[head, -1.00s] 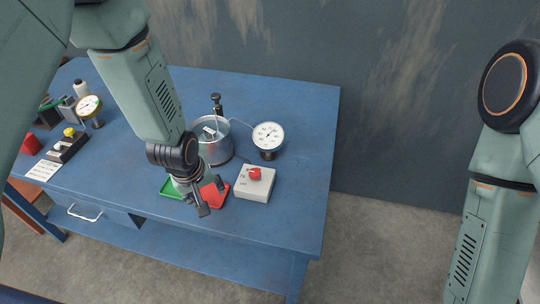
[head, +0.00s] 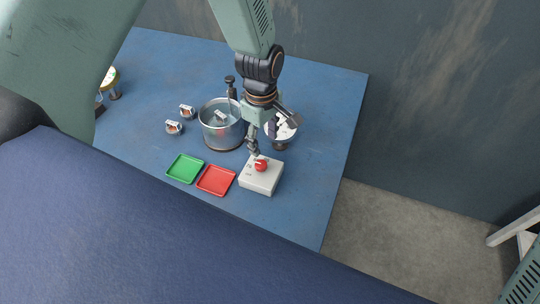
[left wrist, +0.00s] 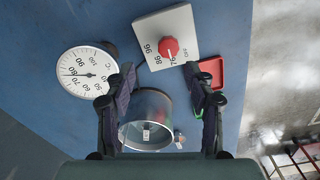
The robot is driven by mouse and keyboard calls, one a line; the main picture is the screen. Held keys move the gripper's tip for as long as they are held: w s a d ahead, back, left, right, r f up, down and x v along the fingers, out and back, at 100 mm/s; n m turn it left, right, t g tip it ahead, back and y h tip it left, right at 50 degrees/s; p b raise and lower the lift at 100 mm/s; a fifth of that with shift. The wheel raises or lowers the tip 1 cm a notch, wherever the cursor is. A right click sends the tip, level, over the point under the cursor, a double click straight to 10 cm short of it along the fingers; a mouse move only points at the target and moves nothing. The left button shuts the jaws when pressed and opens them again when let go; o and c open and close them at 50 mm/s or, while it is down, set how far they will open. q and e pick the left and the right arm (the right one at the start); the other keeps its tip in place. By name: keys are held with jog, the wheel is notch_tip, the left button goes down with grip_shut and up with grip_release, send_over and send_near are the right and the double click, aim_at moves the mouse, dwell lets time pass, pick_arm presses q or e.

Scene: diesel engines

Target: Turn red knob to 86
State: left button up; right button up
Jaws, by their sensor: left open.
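The red knob (head: 261,165) sits on a pale box (head: 262,183) near the table's front right. In the left wrist view the knob (left wrist: 168,47) has a white mark that seems to point near the 76; 86, 96 and OFF are printed around it. My left gripper (head: 272,137) is open, above and just behind the box, with one finger close to the knob in the picture. In the left wrist view its open fingers (left wrist: 162,88) hold nothing, and the knob shows beyond their tips. My right gripper is out of view.
A Celsius dial (left wrist: 85,72) stands beside the box; my gripper partly hides it in the head view. A metal pot (head: 222,138) holds a small tagged part. A red tray (head: 216,180) and a green tray (head: 185,168) lie left of the box.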

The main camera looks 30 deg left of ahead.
aim_at(261, 164)
pick_arm(q)
jog(key=shift+s+a+n, duration=0.3)
jog(key=shift+s+n, duration=0.2)
jog(key=shift+s, duration=0.15)
jog(key=shift+s+a+f, duration=0.1)
jog(key=shift+f, duration=0.05)
jog(key=f, duration=0.6)
jog(key=shift+w+d+f, duration=0.2)
jog(key=shift+f, duration=0.1)
jog(key=shift+a+f, duration=0.15)
jog(key=shift+f, duration=0.3)
jog(key=shift+d, duration=0.2)
jog(key=shift+a, duration=0.1)
grip_shut()
